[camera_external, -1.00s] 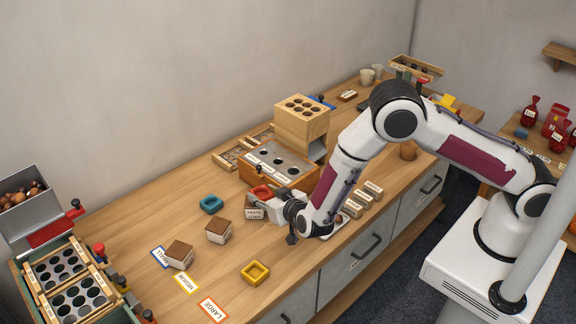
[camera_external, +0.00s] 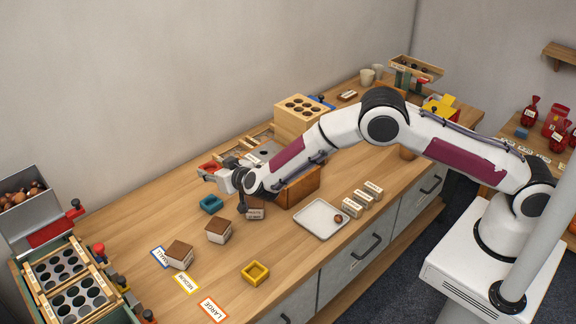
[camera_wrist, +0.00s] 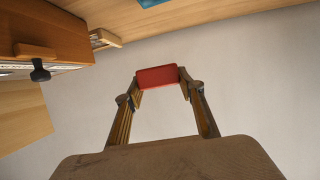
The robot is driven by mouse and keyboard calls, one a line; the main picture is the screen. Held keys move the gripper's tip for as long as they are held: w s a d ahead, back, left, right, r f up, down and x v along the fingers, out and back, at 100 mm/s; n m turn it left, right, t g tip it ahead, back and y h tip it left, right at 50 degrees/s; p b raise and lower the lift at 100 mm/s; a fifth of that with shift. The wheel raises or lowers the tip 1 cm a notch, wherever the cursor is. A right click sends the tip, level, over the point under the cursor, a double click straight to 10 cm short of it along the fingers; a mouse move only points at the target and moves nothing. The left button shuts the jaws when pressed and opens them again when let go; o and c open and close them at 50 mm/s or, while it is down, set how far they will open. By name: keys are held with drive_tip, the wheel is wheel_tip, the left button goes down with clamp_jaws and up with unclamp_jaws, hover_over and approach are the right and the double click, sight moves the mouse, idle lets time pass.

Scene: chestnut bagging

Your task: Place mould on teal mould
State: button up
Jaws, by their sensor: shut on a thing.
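A red mould (camera_external: 209,167) is held between the fingers of my gripper (camera_external: 212,174), raised above the table. In the wrist view the red mould (camera_wrist: 158,77) sits between my two fingertips, with its far details hidden. The teal mould (camera_external: 211,204) lies on the table, just below and close to my gripper in the picture. Another mould, yellow and square with a hollow (camera_external: 256,272), lies near the front edge of the table.
A white tray (camera_external: 321,219) holds one chestnut. Size labels (camera_external: 186,283) lie at the front left.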

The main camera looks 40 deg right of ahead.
drive_tip(key=shift+w+a+r+y, duration=0.2)
drive_tip(key=shift+a+r+y, duration=0.1)
drive_tip(key=shift+a, duration=0.15)
drive_tip(key=shift+a+f+n, duration=0.2)
drive_tip(key=shift+a+n, duration=0.05)
drive_tip(key=shift+n, duration=0.15)
drive_tip(key=shift+s, duration=0.1)
drive_tip(key=shift+f, duration=0.15)
hover_over(214, 203)
drive_tip(key=shift+f, duration=3)
drive_tip(key=shift+f, duration=1.9)
